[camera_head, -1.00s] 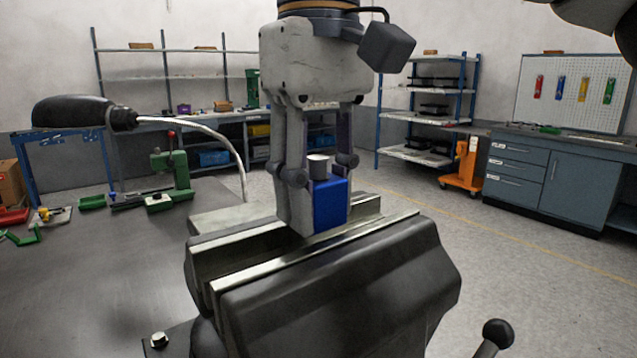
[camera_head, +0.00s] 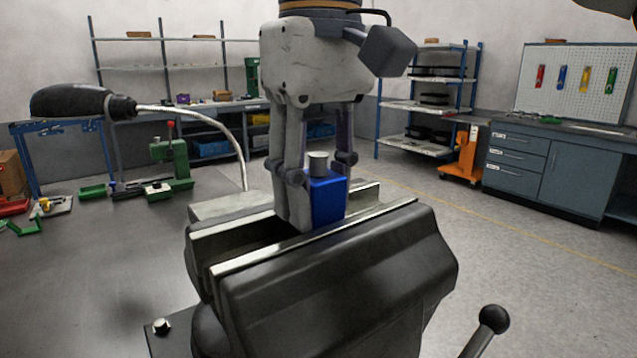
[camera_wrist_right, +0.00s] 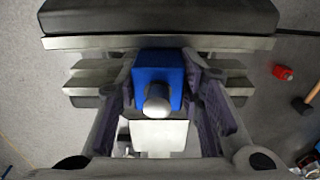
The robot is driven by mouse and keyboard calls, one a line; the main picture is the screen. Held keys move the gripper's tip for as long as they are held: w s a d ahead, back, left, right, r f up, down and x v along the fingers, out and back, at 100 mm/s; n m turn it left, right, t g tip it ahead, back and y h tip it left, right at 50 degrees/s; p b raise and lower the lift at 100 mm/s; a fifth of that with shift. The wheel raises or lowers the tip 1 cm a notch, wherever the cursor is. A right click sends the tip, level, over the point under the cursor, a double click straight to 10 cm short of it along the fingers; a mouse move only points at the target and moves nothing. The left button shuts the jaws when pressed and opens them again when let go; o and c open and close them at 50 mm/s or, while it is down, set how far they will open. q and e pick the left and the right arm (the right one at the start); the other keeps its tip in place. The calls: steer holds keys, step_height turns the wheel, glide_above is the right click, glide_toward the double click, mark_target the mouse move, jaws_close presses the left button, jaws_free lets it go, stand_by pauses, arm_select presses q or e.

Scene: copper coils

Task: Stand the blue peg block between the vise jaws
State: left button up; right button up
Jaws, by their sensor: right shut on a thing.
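The blue peg block (camera_head: 329,198) is upright, with its grey round peg (camera_head: 318,163) on top. My right gripper (camera_head: 315,195) points down and is shut on the block, one finger on each side. The block is at the gap between the jaws of the dark vise (camera_head: 340,275); its lower end is hidden behind the near jaw, so I cannot tell whether it touches the bottom. In the right wrist view the block (camera_wrist_right: 158,72) sits between both finger pads, close to the jaw edge. My left gripper is not in view.
A gooseneck lamp (camera_head: 80,101) arches left of the vise. The vise handle (camera_head: 493,320) sticks out at the lower right. A green machine (camera_head: 172,160) and small trays lie on the bench at left. The bench top left of the vise is mostly clear.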

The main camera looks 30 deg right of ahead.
mark_target(314, 217)
steer(key=shift+f, duration=0.85)
jaws_close()
steer(key=shift+a+f, duration=0.1)
steer(key=shift+f, duration=0.2)
steer(key=shift+f+g, duration=0.1)
steer(key=shift+g, duration=0.2)
steer(key=shift+c, duration=0.5)
jaws_free()
steer(key=shift+f+h, duration=0.2)
steer(key=shift+h, duration=0.1)
steer(key=o, duration=2)
steer(key=shift+w, duration=0.1)
steer(key=shift+c, duration=0.2)
steer(key=shift+r, duration=0.15)
